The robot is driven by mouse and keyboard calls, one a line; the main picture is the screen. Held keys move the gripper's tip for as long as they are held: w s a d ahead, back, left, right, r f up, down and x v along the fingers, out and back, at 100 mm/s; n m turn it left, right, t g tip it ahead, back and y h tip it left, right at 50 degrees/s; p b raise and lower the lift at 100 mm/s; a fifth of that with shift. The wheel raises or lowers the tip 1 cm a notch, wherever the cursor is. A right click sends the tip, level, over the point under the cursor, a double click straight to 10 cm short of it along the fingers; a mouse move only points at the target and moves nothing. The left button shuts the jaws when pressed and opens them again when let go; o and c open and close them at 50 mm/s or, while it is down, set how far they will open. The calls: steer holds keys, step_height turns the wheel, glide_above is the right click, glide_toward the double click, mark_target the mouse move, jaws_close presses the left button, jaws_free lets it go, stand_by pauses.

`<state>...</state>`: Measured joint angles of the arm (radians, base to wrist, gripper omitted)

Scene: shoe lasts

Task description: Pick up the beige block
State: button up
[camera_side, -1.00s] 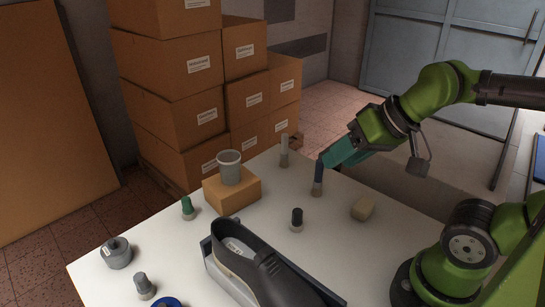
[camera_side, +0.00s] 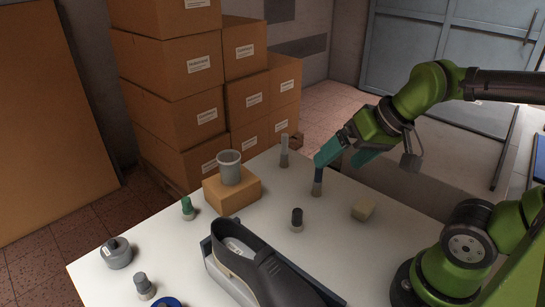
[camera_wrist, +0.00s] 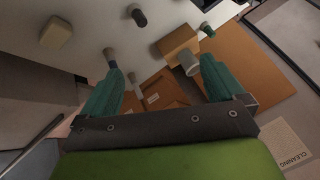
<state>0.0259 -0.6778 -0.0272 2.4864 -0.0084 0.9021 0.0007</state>
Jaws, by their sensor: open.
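The beige block (camera_side: 363,208) lies on the white table, right of the middle in the side view. In the wrist view the beige block (camera_wrist: 56,32) shows at the upper left, outside the span of the fingers. My gripper (camera_side: 338,163) has teal fingers and is above the table's back edge, up and behind the block and apart from it. In the wrist view my gripper (camera_wrist: 160,65) has its fingers wide apart with nothing held between them.
A blue-topped peg (camera_side: 318,182) stands by one fingertip; I cannot tell whether they touch. A grey peg (camera_side: 284,150), black peg (camera_side: 297,219), shoe on a last (camera_side: 265,265) and cup (camera_side: 229,168) on a box (camera_side: 232,195) stand around. Table around the block is clear.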

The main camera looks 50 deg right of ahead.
steer(key=w+d+f+m+g+h, duration=0.1)
steer(key=d+f+m+g, duration=0.25)
steer(key=d+m, duration=0.7)
steer(key=m+g, duration=0.3)
steer(key=m, duration=1.8)
glide_above(365, 204)
step_height(365, 204, down, 3)
steer(key=shift+h, duration=0.4)
steer(key=f, duration=1)
steer(key=shift+s, duration=0.3)
steer(key=shift+w+f, duration=0.2)
steer(key=shift+f, duration=1.45)
steer(key=shift+w+f, duration=0.15)
steer(key=shift+f, duration=1.5)
steer(key=c, duration=1.1)
